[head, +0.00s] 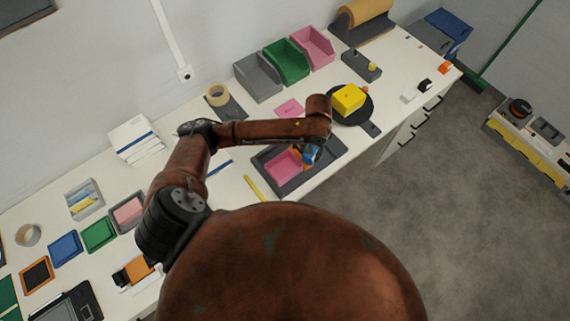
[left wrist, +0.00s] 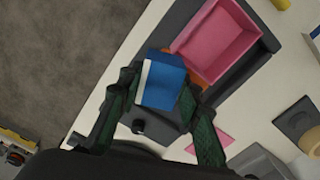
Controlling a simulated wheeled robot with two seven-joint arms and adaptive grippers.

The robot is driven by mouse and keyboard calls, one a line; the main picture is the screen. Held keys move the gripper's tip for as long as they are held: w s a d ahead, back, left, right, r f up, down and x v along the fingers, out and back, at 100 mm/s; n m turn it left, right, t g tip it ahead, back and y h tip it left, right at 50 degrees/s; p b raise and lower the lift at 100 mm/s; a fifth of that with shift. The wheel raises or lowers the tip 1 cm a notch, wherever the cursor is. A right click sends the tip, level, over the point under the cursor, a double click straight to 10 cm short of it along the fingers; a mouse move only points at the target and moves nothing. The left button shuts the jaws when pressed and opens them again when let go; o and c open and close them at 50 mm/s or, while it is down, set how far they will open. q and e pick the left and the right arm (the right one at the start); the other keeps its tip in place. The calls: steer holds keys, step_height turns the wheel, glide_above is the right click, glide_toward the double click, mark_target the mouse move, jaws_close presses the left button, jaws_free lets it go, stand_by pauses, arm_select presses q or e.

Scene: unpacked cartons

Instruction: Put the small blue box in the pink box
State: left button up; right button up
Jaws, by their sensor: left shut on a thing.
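The small blue box (left wrist: 165,83), with a white edge strip, is between the fingers of my left gripper (left wrist: 157,95), which is shut on it. In the head view the blue box (head: 311,153) shows just below the end of my left arm, at the right of the pink box. The pink box (head: 283,168) is open-topped and looks empty; it sits on a dark grey tray (head: 327,150). In the left wrist view the pink box (left wrist: 218,42) is beyond the blue box, up and to the right. The blue box appears beside the pink box, not inside it. My right gripper is not in view.
A yellow block (head: 348,98) sits on a round black board (head: 367,109) to the right. Grey, green and pink bins (head: 313,47) stand along the wall. A yellow stick (head: 253,188) lies left of the tray. The table's front edge is close to the tray.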

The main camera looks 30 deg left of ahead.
arm_select(q)
steer(key=s+a+f, duration=0.1)
steer(key=a+f, duration=0.1)
steer(key=s+a+f, duration=0.2)
steer(key=a, duration=0.1)
steer(key=s+a+f, duration=0.1)
steer(key=a+f, duration=0.1)
steer(key=f, duration=0.1)
steer(key=shift+s+a, duration=0.3)
steer(key=shift+a, duration=0.05)
steer(key=shift+a+f, duration=0.1)
steer(key=shift+a, duration=0.05)
steer(key=shift+s+a+f, duration=0.1)
steer(key=shift+f, duration=0.05)
steer(key=f, duration=0.3)
steer(key=shift+s+a+p, duration=0.2)
steer(key=shift+a+p, duration=0.1)
steer(key=shift+f, duration=0.4)
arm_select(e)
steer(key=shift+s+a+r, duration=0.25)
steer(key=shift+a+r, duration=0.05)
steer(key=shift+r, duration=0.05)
arm_select(q)
steer(key=shift+f, duration=0.1)
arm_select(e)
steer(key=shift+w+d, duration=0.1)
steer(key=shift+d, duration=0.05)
